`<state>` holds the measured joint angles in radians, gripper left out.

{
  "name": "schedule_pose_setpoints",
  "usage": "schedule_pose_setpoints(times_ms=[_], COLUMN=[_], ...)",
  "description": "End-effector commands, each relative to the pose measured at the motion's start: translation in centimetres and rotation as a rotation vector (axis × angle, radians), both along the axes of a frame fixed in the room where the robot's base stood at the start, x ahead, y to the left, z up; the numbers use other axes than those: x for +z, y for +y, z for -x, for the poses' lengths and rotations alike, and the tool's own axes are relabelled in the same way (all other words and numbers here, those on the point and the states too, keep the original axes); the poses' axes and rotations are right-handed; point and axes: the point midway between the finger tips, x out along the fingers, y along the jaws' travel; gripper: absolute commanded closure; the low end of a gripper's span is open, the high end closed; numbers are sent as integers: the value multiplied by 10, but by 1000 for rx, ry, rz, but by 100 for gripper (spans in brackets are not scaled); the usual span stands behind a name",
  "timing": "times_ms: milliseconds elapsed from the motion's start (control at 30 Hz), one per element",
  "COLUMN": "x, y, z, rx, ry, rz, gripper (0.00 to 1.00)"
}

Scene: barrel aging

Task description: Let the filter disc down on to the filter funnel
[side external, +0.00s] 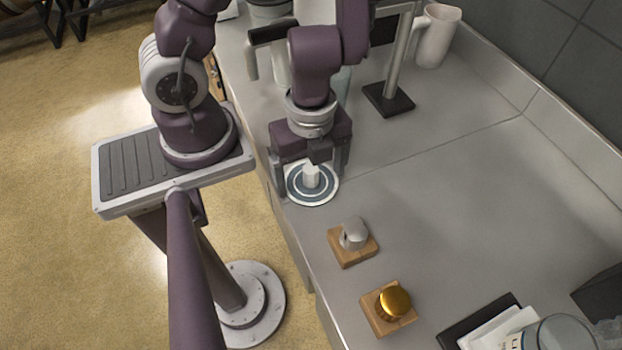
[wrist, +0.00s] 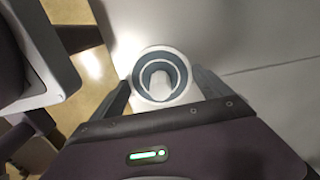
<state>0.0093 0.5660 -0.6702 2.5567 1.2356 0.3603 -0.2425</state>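A round disc with blue-grey and white rings (side external: 298,194) lies level near the counter's front edge, a pale upright cylinder at its middle. I take it for the filter disc; the wrist view also shows it (wrist: 141,85). My gripper (side external: 311,180) points straight down over it, fingers wide apart at opposite sides of its rim. In the wrist view my gripper (wrist: 162,78) shows a finger close by each edge. I cannot tell whether they touch the rim, or whether the disc rests on something. I cannot make out a separate filter funnel.
A silver cap (side external: 354,234) and a brass knob (side external: 395,301) sit on wooden blocks (side external: 345,257) toward the front. A black-based stand (side external: 389,98) and a white pitcher (side external: 438,36) stand at the back. A glass (side external: 556,334) is at bottom right. The counter's middle is clear.

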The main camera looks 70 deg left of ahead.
Motion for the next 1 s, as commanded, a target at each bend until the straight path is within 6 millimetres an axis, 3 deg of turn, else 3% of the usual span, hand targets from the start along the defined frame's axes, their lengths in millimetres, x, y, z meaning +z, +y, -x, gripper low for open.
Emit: schedule_pose_setpoints(times_ms=[33,200,867,1000], x=[0,0,13,23], y=[0,0,0,0], z=[0,0,-1,-2], rx=[0,0,2,7], ry=[0,0,-1,-5], rz=[0,0,0,1], gripper=[24,54,54,54])
